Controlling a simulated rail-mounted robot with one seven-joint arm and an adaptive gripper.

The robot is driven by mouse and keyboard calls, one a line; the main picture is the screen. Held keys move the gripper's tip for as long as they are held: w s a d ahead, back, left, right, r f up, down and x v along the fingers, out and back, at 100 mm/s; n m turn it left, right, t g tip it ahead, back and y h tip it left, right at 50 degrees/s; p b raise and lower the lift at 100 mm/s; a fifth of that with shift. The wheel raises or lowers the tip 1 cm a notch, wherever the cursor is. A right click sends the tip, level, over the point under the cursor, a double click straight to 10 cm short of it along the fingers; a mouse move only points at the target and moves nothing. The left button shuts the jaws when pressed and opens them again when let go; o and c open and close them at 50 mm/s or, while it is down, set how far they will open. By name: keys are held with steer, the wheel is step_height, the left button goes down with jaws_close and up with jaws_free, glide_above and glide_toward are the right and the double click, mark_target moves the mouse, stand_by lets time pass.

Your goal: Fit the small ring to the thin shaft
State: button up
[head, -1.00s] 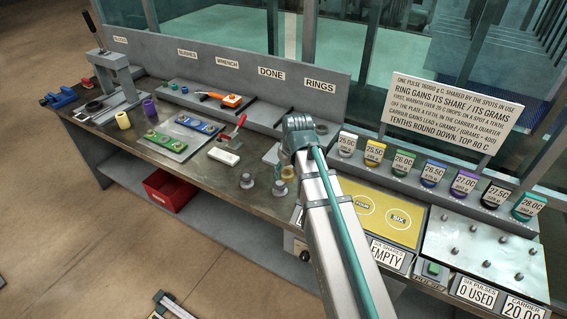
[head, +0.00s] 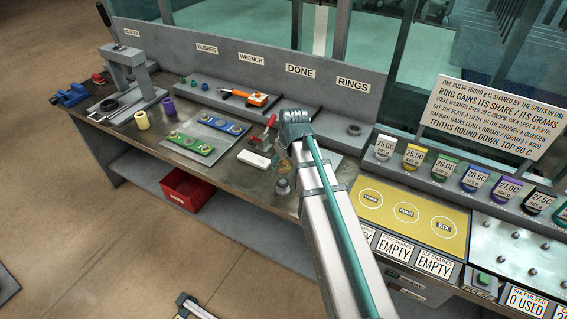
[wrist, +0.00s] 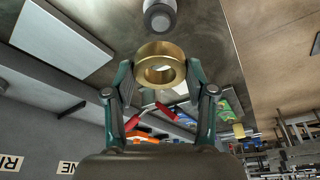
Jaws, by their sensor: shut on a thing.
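My gripper (wrist: 160,80) is shut on a brass-coloured ring (wrist: 160,50), held between the two fingertips with its hole visible in the wrist view. A grey cylindrical post with a paler end (wrist: 160,16) shows just beyond the ring at the top of the wrist view, apart from it. In the head view one grey post (head: 282,187) stands on the bench just below and left of my arm. My arm hides much of the gripper and bench there. I cannot tell whether this post is the thin shaft.
A red-handled clamp (head: 268,128) and a white block (head: 254,159) stand close on the left. A grey plate with green and blue pieces (head: 228,125) lies further left. A dark ring (head: 354,129) sits on the rear shelf. A yellow plate (head: 388,228) is on the right.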

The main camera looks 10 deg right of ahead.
mark_target(283, 181)
steer(key=shift+w+a+f+b, duration=0.1)
steer(key=shift+f+b, duration=1.5)
steer(key=shift+f, duration=1.35)
steer(key=shift+f+b, duration=0.35)
steer(key=shift+f, duration=0.6)
steer(key=o, duration=1.4)
steer(key=shift+o, duration=0.2)
steer(key=shift+r, duration=0.1)
steer(key=v, duration=1.2)
